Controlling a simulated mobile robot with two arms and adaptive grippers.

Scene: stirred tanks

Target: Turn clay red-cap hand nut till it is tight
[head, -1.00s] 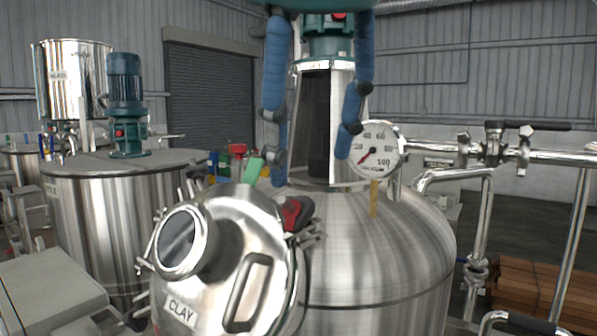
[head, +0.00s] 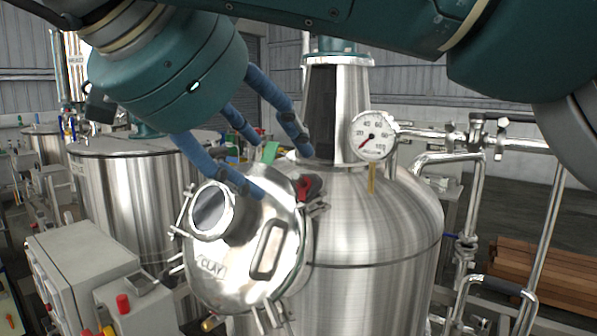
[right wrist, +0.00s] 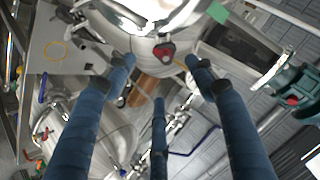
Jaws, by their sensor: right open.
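The red-cap hand nut (head: 307,187) sits at the upper right rim of the round steel hatch lid (head: 212,285) marked CLAY, on the front of the large steel tank (head: 385,235). My right gripper (head: 281,174) is open, with its blue fingers spread to the upper left of the nut and pointing down toward it. In the right wrist view the red cap (right wrist: 164,52) lies between two of the fingertips of the right gripper (right wrist: 162,72), and nothing is held. I cannot tell the exact gap. My left gripper is not in view.
A pressure gauge (head: 373,136) and steel pipes (head: 455,160) stand to the right of the nut. A grey control box (head: 75,262) with a red button is at the lower left. Another steel tank (head: 125,190) stands behind it. My right arm spans the top.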

